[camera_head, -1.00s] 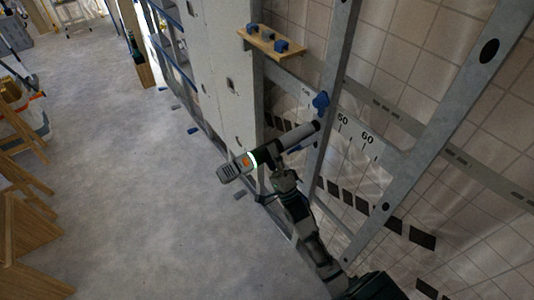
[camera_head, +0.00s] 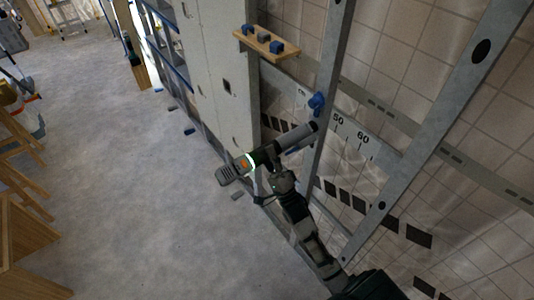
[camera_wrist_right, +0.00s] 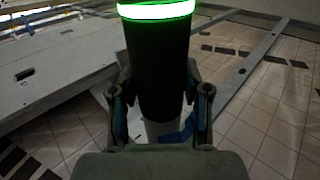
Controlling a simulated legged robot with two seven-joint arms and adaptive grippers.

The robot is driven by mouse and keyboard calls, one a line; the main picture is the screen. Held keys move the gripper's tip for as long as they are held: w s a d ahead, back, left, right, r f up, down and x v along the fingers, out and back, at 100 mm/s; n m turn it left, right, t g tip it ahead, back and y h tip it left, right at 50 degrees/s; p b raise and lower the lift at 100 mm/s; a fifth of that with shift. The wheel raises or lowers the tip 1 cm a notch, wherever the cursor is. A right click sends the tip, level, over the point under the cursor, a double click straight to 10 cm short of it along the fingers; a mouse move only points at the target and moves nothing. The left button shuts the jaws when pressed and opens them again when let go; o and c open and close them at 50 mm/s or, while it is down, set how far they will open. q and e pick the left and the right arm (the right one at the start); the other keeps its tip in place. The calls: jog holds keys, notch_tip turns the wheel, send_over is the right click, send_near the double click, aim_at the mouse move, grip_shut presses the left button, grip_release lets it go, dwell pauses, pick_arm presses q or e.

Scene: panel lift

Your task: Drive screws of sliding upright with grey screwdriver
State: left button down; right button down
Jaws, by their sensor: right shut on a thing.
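The grey screwdriver (camera_head: 296,137) has a grey barrel, a dark grip and a lit green ring. My right gripper (camera_head: 273,170) is shut around its dark grip; the wrist view shows the grip (camera_wrist_right: 157,70) between the fingers of the gripper (camera_wrist_right: 160,115). The sliding upright (camera_head: 331,65) is a grey metal stud with a blue knob (camera_head: 316,101) beside the 50 mark. The barrel's tip overlaps the upright just below the knob in the head view; I cannot tell whether they touch. The screws cannot be made out. My left gripper is out of view.
A numbered rail (camera_head: 365,142) crosses behind the upright. A wooden shelf (camera_head: 268,43) with blue and grey blocks is above. Another metal stud (camera_head: 440,115) slants at the right. A pale panel (camera_head: 222,60) stands left of the upright. Wooden trestles (camera_head: 25,225) stand far left; the floor between is mostly clear.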

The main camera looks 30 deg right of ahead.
aim_at(260, 158)
jog(key=shift+d+r, duration=0.2)
jog(key=shift+d, duration=0.6)
dwell(2.4)
jog(key=shift+a, duration=0.1)
dwell(0.8)
jog(key=shift+s+a+p, duration=0.15)
jog(key=shift+a+p, duration=0.4)
jog(key=shift+a, duration=1.65)
jog(key=shift+d+f, duration=0.1)
